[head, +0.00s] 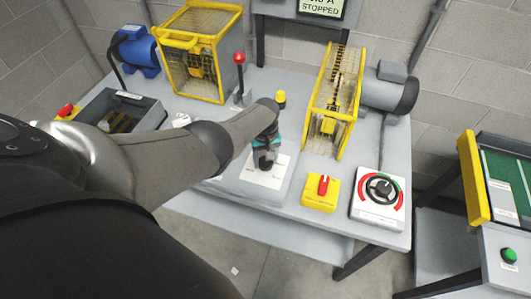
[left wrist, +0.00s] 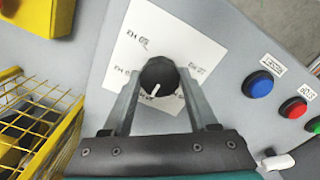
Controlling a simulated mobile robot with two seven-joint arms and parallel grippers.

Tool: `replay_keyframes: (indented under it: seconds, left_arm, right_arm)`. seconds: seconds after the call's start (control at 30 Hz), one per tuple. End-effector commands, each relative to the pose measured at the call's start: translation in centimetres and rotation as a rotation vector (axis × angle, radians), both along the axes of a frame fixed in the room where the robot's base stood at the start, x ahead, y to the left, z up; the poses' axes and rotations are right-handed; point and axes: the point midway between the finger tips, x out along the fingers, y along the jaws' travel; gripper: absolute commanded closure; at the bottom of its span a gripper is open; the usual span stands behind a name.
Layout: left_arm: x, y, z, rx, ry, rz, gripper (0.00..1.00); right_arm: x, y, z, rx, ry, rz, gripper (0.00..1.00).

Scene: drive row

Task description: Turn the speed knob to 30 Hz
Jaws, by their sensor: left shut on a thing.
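The speed knob (left wrist: 159,74) is a round black knob with a short white pointer line, on a white plate (left wrist: 150,25) with printed Hz labels. In the left wrist view the labels are turned around and too blurred to read surely; the pointer slants toward the picture's bottom, slightly left. My left gripper (left wrist: 160,82) has a finger on each side of the knob and is shut on it. In the head view the left gripper (head: 266,160) reaches down over the white plate (head: 263,178), and the knob is mostly hidden there. The right gripper is not in view.
Blue (left wrist: 258,84) and red (left wrist: 293,108) buttons sit beside the plate. The bench also carries a yellow box with a red switch (head: 322,187), a round dial (head: 380,190), yellow mesh guards (head: 334,100) and a red-topped lever (head: 239,75). A display (head: 320,8) reads STOPPED.

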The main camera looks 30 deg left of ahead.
Motion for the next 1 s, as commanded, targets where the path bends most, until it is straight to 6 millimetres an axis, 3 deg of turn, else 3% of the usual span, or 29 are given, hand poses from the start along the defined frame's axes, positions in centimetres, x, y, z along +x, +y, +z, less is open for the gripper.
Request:
replay_keyframes:
  seconds: [0.37, 0.4, 0.67, 1.0]
  left_arm:
    - [0.17, 0.09, 0.12, 0.003, -0.004, 0.004, 0.96]
    - [0.16, 0.10, 0.12, 0.003, -0.004, 0.004, 0.40]
    - [0.10, 0.07, 0.07, 0.001, -0.003, 0.003, 0.11]
    - [0.03, 0.04, 0.43, 0.001, -0.001, 0.003, 0.11]
  right_arm:
    - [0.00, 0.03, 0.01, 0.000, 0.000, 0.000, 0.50]
    - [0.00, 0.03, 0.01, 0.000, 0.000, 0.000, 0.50]
    - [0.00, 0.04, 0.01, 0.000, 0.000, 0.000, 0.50]
    - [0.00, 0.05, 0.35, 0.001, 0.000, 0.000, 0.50]
